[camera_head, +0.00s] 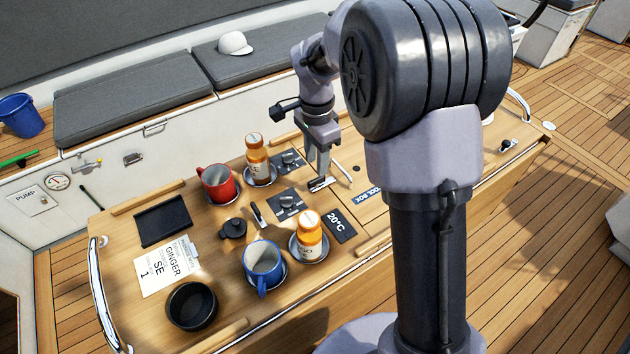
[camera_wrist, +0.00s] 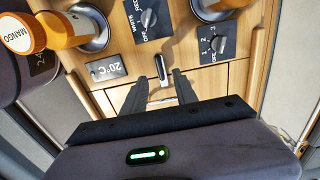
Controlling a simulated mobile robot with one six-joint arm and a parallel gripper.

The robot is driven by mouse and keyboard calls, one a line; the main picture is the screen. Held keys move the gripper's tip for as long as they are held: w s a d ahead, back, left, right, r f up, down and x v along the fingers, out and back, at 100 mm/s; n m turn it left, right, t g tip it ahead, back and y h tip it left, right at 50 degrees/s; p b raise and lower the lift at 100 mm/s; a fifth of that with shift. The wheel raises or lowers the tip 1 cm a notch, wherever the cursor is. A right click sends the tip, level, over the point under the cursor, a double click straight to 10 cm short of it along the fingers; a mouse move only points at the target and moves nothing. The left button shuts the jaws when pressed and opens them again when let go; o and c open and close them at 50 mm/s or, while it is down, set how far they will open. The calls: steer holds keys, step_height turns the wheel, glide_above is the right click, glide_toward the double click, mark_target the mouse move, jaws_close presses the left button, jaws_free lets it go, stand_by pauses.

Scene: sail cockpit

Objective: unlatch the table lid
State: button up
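The table lid (camera_head: 372,178) is a flat wooden panel in the table top, partly hidden behind my arm. My gripper (camera_head: 322,176) points down right at this latch. In the wrist view the latch (camera_wrist: 158,93) shows close to my fingertips (camera_wrist: 168,68). The two dark fingers stand a little apart, with no object clearly pinched between them. Whether a finger touches the lever cannot be told.
An orange-capped bottle (camera_head: 309,236), a blue mug (camera_head: 263,263), a red mug (camera_head: 218,184) and another bottle (camera_head: 258,158) stand left of the latch. A black bowl (camera_head: 191,307) is near the front. Switch panels (camera_head: 289,203) lie close by. A second latch (camera_head: 507,145) is at right.

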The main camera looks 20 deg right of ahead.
mark_target(316, 179)
step_height(316, 179, down, 8)
steer(key=shift+r+b, duration=0.2)
steer(key=shift+b, duration=0.7)
steer(key=shift+c, duration=0.2)
jaws_close()
